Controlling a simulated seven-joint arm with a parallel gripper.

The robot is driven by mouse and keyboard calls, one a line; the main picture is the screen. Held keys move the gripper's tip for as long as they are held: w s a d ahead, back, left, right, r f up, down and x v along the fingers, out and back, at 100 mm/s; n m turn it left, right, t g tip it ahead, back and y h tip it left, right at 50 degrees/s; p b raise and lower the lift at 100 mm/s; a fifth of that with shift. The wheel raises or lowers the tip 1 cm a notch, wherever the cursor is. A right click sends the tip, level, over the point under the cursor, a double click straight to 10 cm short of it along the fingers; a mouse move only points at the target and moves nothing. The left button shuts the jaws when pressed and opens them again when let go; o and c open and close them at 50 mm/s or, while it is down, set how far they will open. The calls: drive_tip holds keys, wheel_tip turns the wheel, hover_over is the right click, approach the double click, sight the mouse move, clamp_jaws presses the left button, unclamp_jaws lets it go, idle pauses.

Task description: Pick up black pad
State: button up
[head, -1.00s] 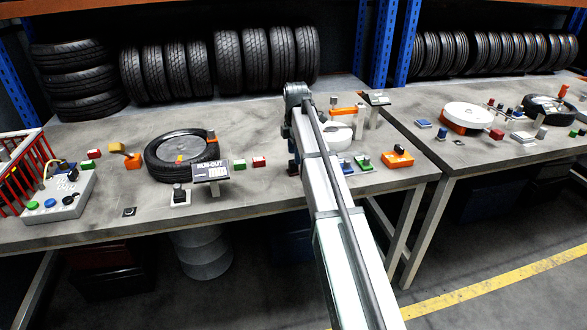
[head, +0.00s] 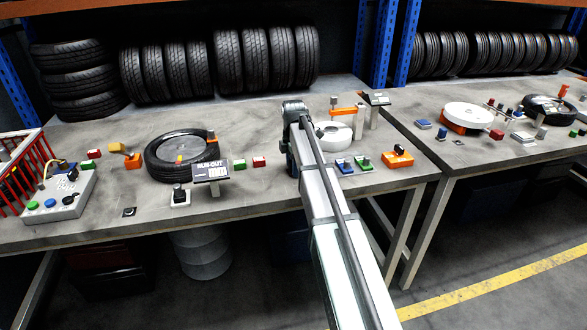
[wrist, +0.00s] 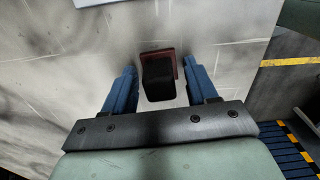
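The black pad (wrist: 158,82) shows in the wrist view as a dark block with a dark red part along its top and right edges. It stands between the two blue fingers of my gripper (wrist: 159,66). The fingers are open, with a gap on each side of the pad. I cannot tell how far the fingertips are above the worktop. In the head view my gripper (head: 290,168) is low over the table, right of the red block, and my own arm hides the pad there.
The grey table (head: 240,210) holds a tyre on a round stand (head: 182,157), a RUN-OUT display (head: 211,173), a white disc (head: 335,138) and small coloured blocks. An orange block (head: 397,160) stands right of my arm. Stacked tyres (head: 265,60) line the back.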

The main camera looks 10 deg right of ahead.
drive_tip(key=c, duration=0.9)
drive_tip(key=shift+r, duration=0.1)
wheel_tip(320, 180, up, 10)
drive_tip(key=shift+f, duration=0.1)
drive_tip(key=o, duration=0.6)
drive_tip(key=c, duration=0.4)
drive_tip(key=shift+d, duration=0.15)
drive_tip(key=w+d+r, duration=0.1)
drive_tip(key=w+d, duration=0.6)
drive_tip(key=w, duration=0.3)
drive_tip(key=w+d+r, duration=0.2)
drive_tip(key=w+d, duration=0.4)
drive_tip(key=w, duration=0.4)
drive_tip(key=shift+w+d, duration=0.15)
drive_tip(key=shift+d, duration=0.25)
